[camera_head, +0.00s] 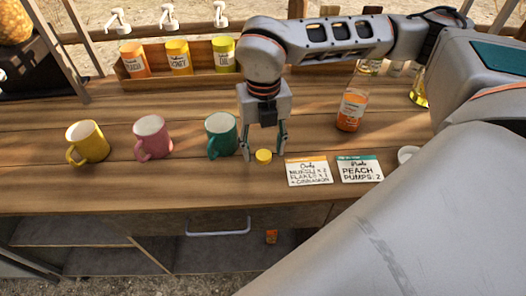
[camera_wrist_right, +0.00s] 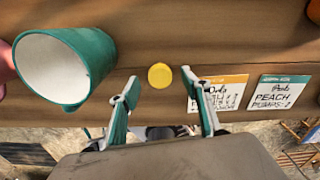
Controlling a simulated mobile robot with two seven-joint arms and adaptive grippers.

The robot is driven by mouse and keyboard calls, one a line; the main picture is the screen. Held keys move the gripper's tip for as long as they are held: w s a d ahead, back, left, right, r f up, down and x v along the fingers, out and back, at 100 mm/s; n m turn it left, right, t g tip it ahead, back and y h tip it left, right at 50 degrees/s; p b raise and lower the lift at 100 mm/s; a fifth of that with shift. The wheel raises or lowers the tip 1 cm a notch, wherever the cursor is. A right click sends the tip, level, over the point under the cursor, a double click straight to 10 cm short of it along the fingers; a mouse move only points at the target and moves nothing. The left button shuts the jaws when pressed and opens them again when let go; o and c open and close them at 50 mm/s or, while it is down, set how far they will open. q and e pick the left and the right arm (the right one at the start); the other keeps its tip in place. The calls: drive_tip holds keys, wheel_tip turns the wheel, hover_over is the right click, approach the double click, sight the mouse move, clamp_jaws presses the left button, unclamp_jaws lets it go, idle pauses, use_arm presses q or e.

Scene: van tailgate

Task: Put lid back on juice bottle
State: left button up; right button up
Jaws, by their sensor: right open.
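A small round yellow lid (camera_head: 263,156) lies flat on the wooden table, near its front edge. It also shows in the right wrist view (camera_wrist_right: 160,75), just beyond and between the fingertips. My right gripper (camera_head: 264,158) is open and points down at the lid, with its green-tipped fingers apart on either side; nothing is held. Whether the fingers touch the table cannot be told. The juice bottle (camera_head: 351,109), clear with orange contents and an orange label, stands upright to the right and behind the lid. My left gripper is not in view.
A green mug (camera_head: 221,135) stands close to the left of my right gripper. Pink (camera_head: 152,138) and yellow (camera_head: 87,142) mugs are further left. Two cards (camera_head: 309,172) (camera_head: 359,169) lie right of the lid. A wooden rack (camera_head: 177,75) with syrup pump bottles stands at the back.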

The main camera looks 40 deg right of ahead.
sight(263, 154)
drive_tip(key=shift+f, duration=0.45)
drive_tip(key=c, duration=0.8)
drive_tip(key=shift+o, duration=0.2)
drive_tip(key=shift+r, duration=0.15)
wheel_tip(263, 154, up, 20)
drive_tip(key=p, duration=0.2)
